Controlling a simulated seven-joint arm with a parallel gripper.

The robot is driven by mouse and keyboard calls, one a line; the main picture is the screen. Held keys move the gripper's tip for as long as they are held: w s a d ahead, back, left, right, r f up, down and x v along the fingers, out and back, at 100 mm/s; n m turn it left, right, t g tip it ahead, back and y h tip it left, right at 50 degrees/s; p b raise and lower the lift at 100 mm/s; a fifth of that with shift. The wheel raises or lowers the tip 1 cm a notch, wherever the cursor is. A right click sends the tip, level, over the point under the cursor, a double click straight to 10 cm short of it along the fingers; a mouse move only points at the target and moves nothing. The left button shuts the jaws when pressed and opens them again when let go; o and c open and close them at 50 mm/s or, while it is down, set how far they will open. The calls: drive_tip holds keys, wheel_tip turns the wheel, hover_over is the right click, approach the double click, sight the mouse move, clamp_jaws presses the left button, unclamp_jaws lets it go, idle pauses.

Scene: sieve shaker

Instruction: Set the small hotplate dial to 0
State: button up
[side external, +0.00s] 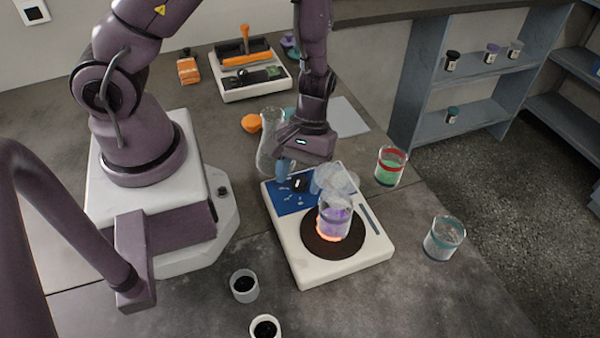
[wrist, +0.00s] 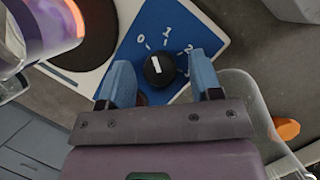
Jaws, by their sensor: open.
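The small hotplate (side external: 285,240) is a white slab with a blue dial panel (side external: 284,200) and a dark round heating plate (side external: 313,243) with a glowing orange edge. The black dial (wrist: 160,69) bears a short white mark; the numbers 0, 1 and 2 show beyond it in the wrist view. I cannot tell for sure which number the mark points at. The dial also shows in the side view (side external: 299,184). My gripper (wrist: 160,76) is open, with one blue finger on each side of the dial. Contact with the dial is not clear.
A beaker of purple liquid (side external: 335,216) stands on the heating plate, close to my gripper. A glass flask (side external: 268,155) stands behind the panel. Two small cups (side external: 244,286) stand in front.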

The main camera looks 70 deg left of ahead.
drive_tip(key=shift+c, duration=0.4)
drive_tip(key=c, duration=0.8)
drive_tip(key=n+t+h, duration=0.1)
drive_tip(key=n, duration=0.3)
drive_tip(key=shift+a+n, duration=0.1)
drive_tip(key=shift+n, duration=0.2)
drive_tip(key=shift+c, duration=0.2)
drive_tip(key=o, duration=0.9)
drive_tip(key=v, duration=1.3)
drive_tip(key=shift+s+r, duration=0.1)
drive_tip(key=shift+s, duration=0.15)
